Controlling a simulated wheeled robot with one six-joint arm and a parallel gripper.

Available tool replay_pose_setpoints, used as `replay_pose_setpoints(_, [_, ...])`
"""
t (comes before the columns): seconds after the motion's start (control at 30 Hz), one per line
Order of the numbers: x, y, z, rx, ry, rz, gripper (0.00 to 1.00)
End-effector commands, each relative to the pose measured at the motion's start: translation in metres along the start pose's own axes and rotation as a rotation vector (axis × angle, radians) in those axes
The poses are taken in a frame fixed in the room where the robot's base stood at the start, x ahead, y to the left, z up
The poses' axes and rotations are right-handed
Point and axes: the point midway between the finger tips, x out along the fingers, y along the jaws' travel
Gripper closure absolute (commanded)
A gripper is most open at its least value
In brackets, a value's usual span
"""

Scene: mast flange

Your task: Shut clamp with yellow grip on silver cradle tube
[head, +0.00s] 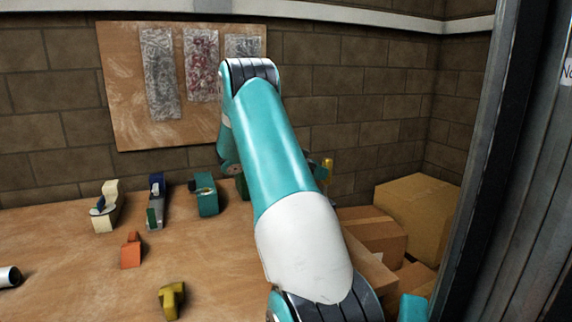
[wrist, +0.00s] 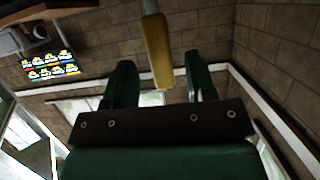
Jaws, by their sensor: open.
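The yellow grip (wrist: 157,50) shows in the wrist view as a long worn bar on a thin pale rod (wrist: 150,6). My gripper (wrist: 158,66) has two green fingers standing apart, one on each side of the grip in the picture. Gaps show on both sides, so neither finger visibly touches it. In the head view a small yellow piece (head: 327,164), likely the same grip, shows just right of my teal arm. My arm hides most of my gripper there. I cannot make out the clamp body or the silver cradle tube in either view.
A wooden worktop (head: 70,270) holds several clamp-like tools, including a teal one (head: 207,196), an orange block (head: 131,251) and a yellow block (head: 171,300). Cardboard boxes (head: 415,210) are stacked at right. A dark upright frame (head: 500,160) bounds the right side. A brick wall stands behind.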

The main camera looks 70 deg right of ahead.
Motion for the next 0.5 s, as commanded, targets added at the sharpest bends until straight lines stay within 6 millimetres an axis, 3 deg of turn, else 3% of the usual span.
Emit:
replay_pose_setpoints(0.3, [-0.085, -0.001, 0.002, 0.002, -0.001, -0.008, 0.49])
replay_pose_setpoints(0.33, [-0.093, -0.001, -0.005, -0.002, -0.001, -0.006, 0.49])
replay_pose_setpoints(0.5, [-0.122, -0.001, -0.008, -0.004, 0.001, -0.002, 0.49])
